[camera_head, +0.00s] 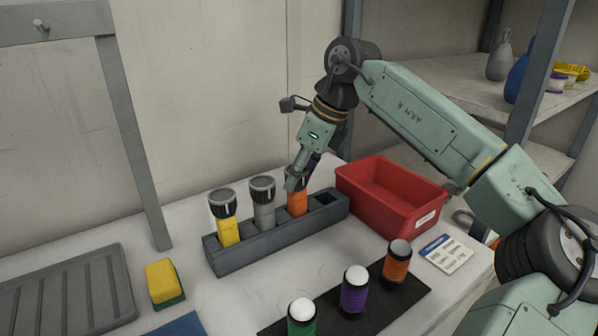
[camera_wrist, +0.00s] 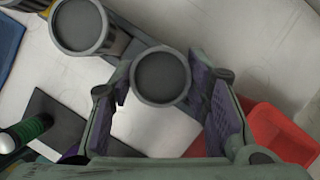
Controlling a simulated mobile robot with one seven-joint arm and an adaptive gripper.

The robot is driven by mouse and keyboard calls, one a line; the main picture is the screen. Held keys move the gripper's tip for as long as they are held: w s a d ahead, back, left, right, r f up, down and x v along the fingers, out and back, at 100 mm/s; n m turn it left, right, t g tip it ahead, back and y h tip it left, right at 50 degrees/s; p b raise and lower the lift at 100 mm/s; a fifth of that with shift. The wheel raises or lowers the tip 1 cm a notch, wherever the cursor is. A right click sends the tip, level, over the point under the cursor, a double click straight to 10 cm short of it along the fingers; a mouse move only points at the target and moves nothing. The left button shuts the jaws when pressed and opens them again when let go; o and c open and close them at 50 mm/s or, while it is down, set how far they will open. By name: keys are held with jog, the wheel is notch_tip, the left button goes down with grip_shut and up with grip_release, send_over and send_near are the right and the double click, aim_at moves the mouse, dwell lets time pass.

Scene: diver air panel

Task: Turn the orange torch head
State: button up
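The orange torch (camera_head: 297,203) stands upright in a grey rack (camera_head: 275,243), third from the left. Its round dark head (camera_wrist: 161,76) shows from above in the wrist view; in the head view my gripper largely covers it. My gripper (camera_head: 296,180) points down over this torch. In the wrist view its two purple-padded fingers (camera_wrist: 160,84) stand open on either side of the head. A gap shows between the head and the right finger; contact on the left side cannot be told.
A grey torch (camera_head: 264,207) and a yellow torch (camera_head: 226,224) stand left in the rack; the rightmost slot (camera_head: 326,199) is empty. A red bin (camera_head: 400,208) is close on the right. Green, purple and orange white-topped cylinders (camera_head: 354,292) stand on a black mat in front.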

jog(key=c, duration=0.6)
jog(key=shift+r+n+g+p, duration=0.2)
jog(key=shift+n+g+p, duration=0.1)
jog(key=shift+n+p, duration=0.4)
jog(key=shift+c, duration=0.5)
jog(key=shift+f, duration=0.2)
jog(key=o, duration=1.2)
